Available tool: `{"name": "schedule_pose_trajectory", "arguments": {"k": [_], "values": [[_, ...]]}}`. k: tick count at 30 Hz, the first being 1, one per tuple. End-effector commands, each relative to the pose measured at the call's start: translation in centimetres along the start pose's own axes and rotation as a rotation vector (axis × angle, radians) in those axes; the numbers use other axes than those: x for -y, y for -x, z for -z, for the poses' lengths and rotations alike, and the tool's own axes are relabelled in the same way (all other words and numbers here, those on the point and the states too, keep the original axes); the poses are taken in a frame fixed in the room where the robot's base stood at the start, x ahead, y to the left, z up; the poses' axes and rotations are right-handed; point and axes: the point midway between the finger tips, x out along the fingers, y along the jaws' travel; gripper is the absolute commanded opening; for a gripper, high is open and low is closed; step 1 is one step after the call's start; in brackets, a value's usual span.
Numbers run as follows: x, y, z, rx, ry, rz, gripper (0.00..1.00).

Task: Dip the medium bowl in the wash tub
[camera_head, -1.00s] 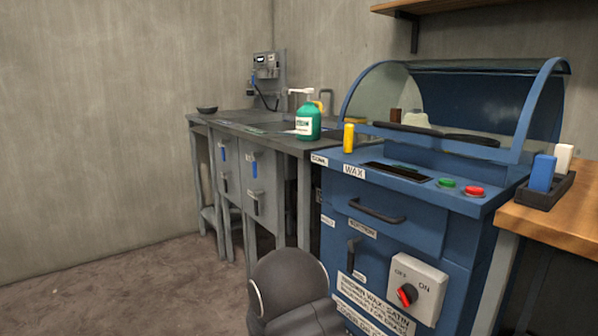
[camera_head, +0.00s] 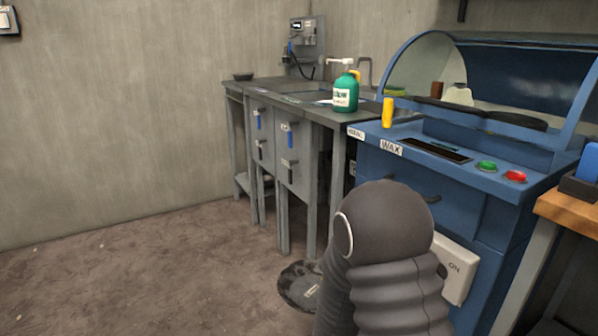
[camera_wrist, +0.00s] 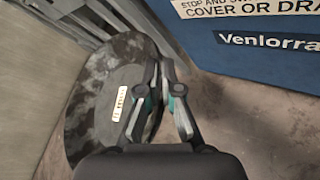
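A dark, mottled round bowl (camera_wrist: 100,95) with a small pale label fills the left middle of the wrist view. Its edge passes between the fingers of my gripper (camera_wrist: 160,72), which look closed on it. The bowl also shows low in the head view (camera_head: 300,288), partly hidden behind my arm. Its label is too small to read, so I cannot confirm its size. The grey bench (camera_head: 262,86) at the back has a recessed basin (camera_head: 305,97) in its top, seen at a shallow angle; I cannot see inside it. The bowl is apart from it, well below the bench top.
A green pump bottle (camera_head: 345,95) stands on the bench's right end. A small dark bowl (camera_head: 243,77) sits at its far left. The blue wax machine (camera_head: 490,180) stands close on the right, with a yellow object (camera_head: 387,112) near its corner. Open floor (camera_head: 130,275) lies left.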

Motion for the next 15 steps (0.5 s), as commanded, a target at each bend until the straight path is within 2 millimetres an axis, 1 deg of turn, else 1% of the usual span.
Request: {"name": "schedule_pose_trajectory", "arguments": {"k": [1, 6, 9, 15], "values": [[-0.6, 0.5, -1.9, -0.001, 0.000, -0.012, 0.00], [-1.1, 1.3, -5.6, 0.002, -0.002, -0.006, 0.00], [-1.2, 1.4, -7.1, 0.010, -0.007, 0.009, 0.00], [-1.5, 1.7, -9.0, 0.017, -0.011, 0.023, 0.00]]}}
